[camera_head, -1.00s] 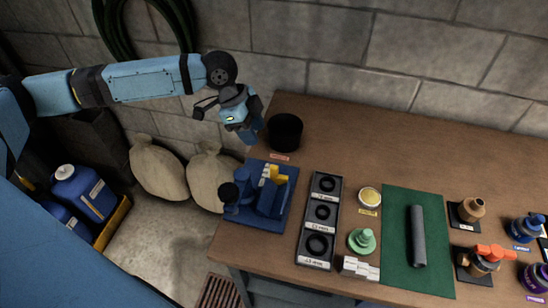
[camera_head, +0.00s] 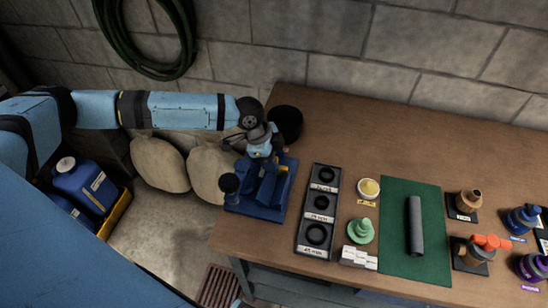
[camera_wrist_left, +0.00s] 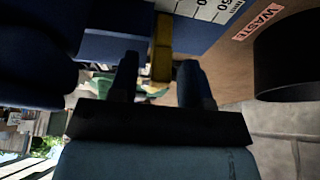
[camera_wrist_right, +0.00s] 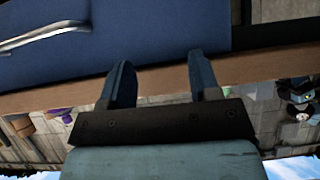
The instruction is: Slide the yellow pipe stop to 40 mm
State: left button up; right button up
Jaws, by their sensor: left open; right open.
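The yellow pipe stop (camera_wrist_left: 162,50) shows in the left wrist view, upright between the two spread fingers of my left gripper (camera_wrist_left: 158,72). A gap shows at its sides; I cannot tell whether either finger touches it. A white scale (camera_wrist_left: 208,8) with black numbers, one reading 60, lies beside it on the blue pipe jig (camera_wrist_left: 110,42).
A black waste bin (camera_head: 286,124) stands close behind the left gripper. A black ring tray (camera_head: 304,235), yellow tin (camera_head: 368,188), green fitting (camera_head: 361,231) and green mat (camera_head: 398,256) with a grey pipe (camera_head: 415,226) lie to the right. The back of the bench is clear.

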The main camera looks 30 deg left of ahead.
pick_arm(q)
grip_shut()
jog(key=shift+w+a+r+p, duration=0.1)
jog(key=shift+w+a+p, duration=0.1)
jog(key=shift+w, duration=0.55)
jog(key=shift+w+a+p, duration=0.1)
jog(key=shift+w+a, duration=0.05)
jog(key=shift+w, duration=0.6)
jog(key=shift+w+a, duration=0.1)
jog(key=shift+w, duration=0.2)
grip_release()
